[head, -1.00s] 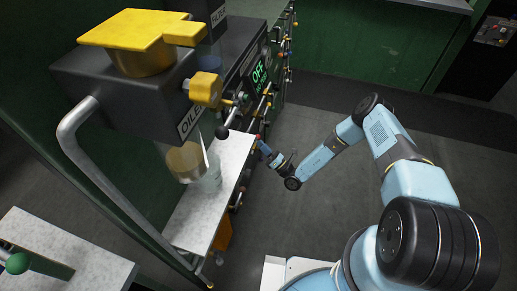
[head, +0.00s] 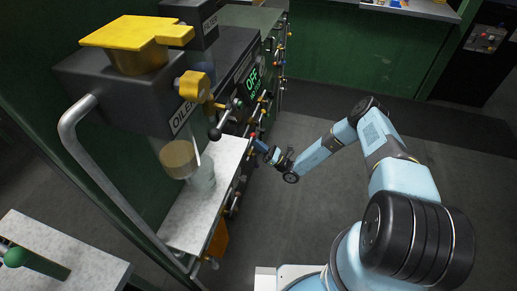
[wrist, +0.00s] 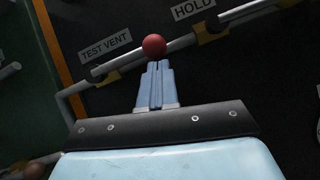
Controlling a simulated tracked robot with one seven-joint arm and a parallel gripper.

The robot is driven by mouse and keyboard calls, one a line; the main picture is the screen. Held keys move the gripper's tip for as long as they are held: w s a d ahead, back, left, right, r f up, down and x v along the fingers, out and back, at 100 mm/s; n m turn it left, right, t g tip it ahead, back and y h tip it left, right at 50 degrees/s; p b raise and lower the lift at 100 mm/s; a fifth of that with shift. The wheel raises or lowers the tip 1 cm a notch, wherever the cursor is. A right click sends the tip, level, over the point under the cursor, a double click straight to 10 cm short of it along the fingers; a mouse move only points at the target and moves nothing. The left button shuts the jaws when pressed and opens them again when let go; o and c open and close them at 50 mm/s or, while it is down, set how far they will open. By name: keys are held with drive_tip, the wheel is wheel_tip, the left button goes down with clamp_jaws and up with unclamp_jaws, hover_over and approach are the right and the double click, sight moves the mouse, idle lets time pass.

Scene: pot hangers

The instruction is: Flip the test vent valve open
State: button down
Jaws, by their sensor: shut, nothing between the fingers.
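In the wrist view, the TEST VENT label (wrist: 105,47) is on the dark panel, up and left of my gripper. Below the label, a pale metal rod (wrist: 112,67) with a yellow bracket (wrist: 106,79) runs up and right toward a red ball knob (wrist: 154,45). My gripper (wrist: 155,66) is shut and empty, its blue fingertips just below the knob in the picture. I cannot tell whether they touch it. In the head view, my gripper (head: 259,147) is beside the machine's panel side. The valve itself is too small to make out there.
A HOLD label (wrist: 193,9) and another rod with a yellow bracket (wrist: 211,31) are to the right. In the head view, the oiler (head: 130,90), a lit OFF display (head: 251,80) and a pale shelf (head: 190,215) are left of my arm. Open floor (head: 310,230) is at the right.

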drive_tip(key=shift+r+n+g, duration=0.25)
drive_tip(key=shift+n+g, duration=0.15)
drive_tip(key=shift+n, duration=0.2)
drive_tip(key=shift+f, duration=0.1)
drive_tip(key=a+f+v, duration=0.1)
drive_tip(key=f+v, duration=0.1)
drive_tip(key=v, duration=1)
drive_tip(key=shift+s+f, duration=0.2)
drive_tip(key=shift+f, duration=0.3)
